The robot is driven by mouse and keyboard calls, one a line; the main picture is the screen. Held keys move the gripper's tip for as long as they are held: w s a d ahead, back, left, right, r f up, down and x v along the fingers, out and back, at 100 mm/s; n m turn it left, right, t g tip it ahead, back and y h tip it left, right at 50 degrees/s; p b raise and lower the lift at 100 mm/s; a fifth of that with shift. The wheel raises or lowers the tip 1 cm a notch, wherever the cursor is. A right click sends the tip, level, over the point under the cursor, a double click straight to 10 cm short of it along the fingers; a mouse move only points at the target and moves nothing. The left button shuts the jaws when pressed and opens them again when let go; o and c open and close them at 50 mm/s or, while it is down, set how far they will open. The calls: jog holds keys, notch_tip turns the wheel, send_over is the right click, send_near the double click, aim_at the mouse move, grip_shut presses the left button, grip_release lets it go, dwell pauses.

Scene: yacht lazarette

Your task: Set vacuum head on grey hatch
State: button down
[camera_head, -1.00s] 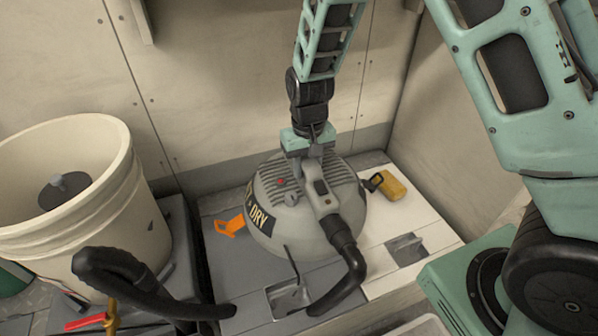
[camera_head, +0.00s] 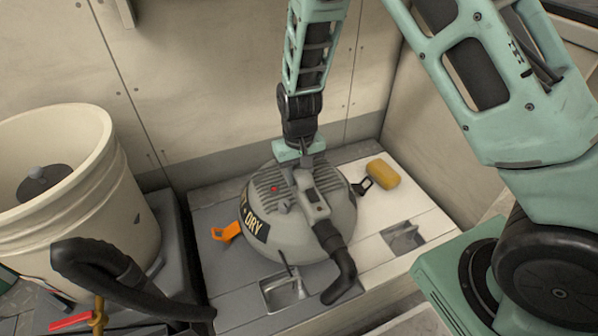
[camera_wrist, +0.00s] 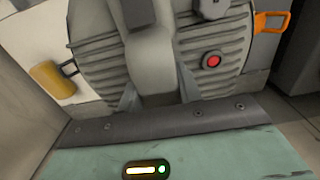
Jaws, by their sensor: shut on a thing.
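The vacuum head (camera_head: 290,205) is a grey dome with a ribbed top, a red button, a "DRY" label, an orange latch (camera_head: 227,232) and a black hose elbow (camera_head: 339,272). My gripper (camera_head: 300,162) is shut on its top handle from above. In the wrist view, the handle (camera_wrist: 152,50) runs between my fingers. The grey hatch (camera_head: 238,284) is under the head, with a recessed pull at its front. The head looks upright and overlaps the seam towards the white panel; its underside is hidden, so I cannot tell whether it touches.
A yellow sponge-like block (camera_head: 383,172) lies on the white panel (camera_head: 425,218) at the right, close to the head's dark latch. A cream bucket (camera_head: 60,200) and a black hose (camera_head: 100,265) stand at the left. Walls close off the back and right.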

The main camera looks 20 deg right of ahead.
jog(key=c, duration=1)
grip_release()
jog(key=shift+o, duration=0.2)
notch_tip(320, 180, up, 12)
jog(key=p, duration=0.5)
jog(key=s+a+r+n+y, duration=0.1)
jog(key=s+a+r+n, duration=0.1)
jog(key=s+a+r, duration=0.4)
jog(key=s+a+r+n, duration=0.2)
jog(key=s+r, duration=0.1)
jog(key=s, duration=0.5)
jog(key=s+r+n, duration=0.3)
jog(key=s, duration=0.8)
jog(key=shift+s+d+r+n, duration=0.25)
jog(key=shift+s+d+n, duration=0.05)
jog(key=shift+d+n, duration=0.1)
jog(key=shift+r, duration=0.1)
